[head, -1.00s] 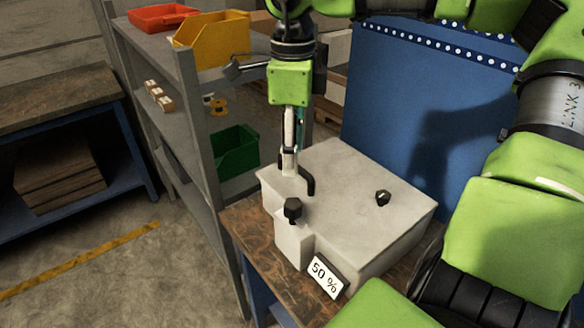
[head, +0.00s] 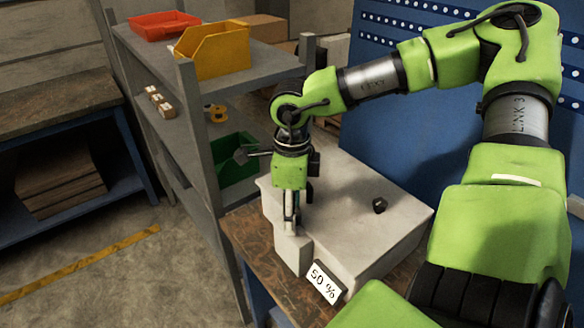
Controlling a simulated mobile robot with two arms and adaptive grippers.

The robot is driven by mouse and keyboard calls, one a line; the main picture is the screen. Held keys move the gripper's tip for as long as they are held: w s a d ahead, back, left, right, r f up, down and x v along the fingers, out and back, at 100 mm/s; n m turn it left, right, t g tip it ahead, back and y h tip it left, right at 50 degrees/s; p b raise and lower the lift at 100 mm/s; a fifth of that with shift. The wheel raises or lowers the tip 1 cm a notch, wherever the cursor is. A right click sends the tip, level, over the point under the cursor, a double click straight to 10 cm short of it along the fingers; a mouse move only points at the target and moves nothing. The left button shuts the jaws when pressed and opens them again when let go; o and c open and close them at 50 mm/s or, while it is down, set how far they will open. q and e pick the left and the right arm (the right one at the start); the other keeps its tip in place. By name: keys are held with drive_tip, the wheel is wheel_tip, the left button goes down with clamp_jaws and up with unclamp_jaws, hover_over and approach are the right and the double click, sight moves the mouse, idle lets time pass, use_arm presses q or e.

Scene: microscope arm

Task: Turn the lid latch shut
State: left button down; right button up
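A pale grey box (head: 360,225) with a flat lid sits on the bench, with a "50 %" label (head: 325,283) on its front. A small black knob (head: 380,205) stands on the right part of the lid. My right gripper (head: 290,226) points down at the block on the box's near left corner. It covers the spot where another black knob, apparently the latch, showed earlier. The latch is hidden now, so I cannot tell whether the fingers touch it or how far they are closed. My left gripper is out of view.
The wooden bench top (head: 243,232) shows at the box's left side. A grey shelf on the left holds a yellow bin (head: 215,50), a red bin (head: 162,25) and a green bin (head: 232,158). A blue perforated panel (head: 385,130) stands behind the box.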

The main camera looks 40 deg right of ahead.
drive_tip(key=shift+f, duration=0.1)
drive_tip(key=shift+c, duration=0.3)
drive_tip(key=c, duration=1)
drive_tip(key=shift+c, duration=0.2)
